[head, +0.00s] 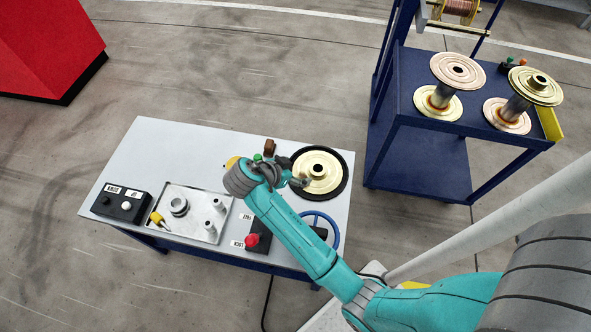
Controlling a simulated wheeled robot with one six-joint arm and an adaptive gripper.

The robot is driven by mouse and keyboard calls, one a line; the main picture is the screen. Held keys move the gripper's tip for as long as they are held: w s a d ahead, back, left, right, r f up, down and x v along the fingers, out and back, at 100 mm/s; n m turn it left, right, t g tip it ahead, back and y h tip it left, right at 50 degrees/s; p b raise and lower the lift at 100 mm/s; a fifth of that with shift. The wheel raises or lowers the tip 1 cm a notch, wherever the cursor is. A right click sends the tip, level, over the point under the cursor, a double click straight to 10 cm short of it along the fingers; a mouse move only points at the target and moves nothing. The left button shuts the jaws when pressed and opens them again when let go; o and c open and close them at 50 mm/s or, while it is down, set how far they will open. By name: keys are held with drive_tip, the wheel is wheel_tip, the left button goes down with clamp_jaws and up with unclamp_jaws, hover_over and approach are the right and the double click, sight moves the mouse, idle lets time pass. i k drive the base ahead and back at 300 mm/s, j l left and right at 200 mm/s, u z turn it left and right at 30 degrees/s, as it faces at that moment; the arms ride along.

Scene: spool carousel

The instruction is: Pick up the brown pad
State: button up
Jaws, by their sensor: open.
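The brown pad (269,147) is a small brown block near the back middle of the grey work table (165,145). My gripper (297,173) is over the table, to the right of and nearer than the pad, beside the round disc. Its fingers are apart and point to the right, with nothing visible between them. I cannot tell its height above the table.
A brass disc on a black ring (319,170) lies right of my gripper. A metal tray (185,228), black button box (122,204), red knob (252,240) and blue handwheel (334,225) are nearer. A blue cart (418,160) with spools stands right. The table's back left is clear.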

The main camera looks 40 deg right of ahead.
sight(270, 147)
drive_tip(key=l, duration=0.75)
drive_tip(key=k+l, duration=0.1)
drive_tip(key=l, duration=0.65)
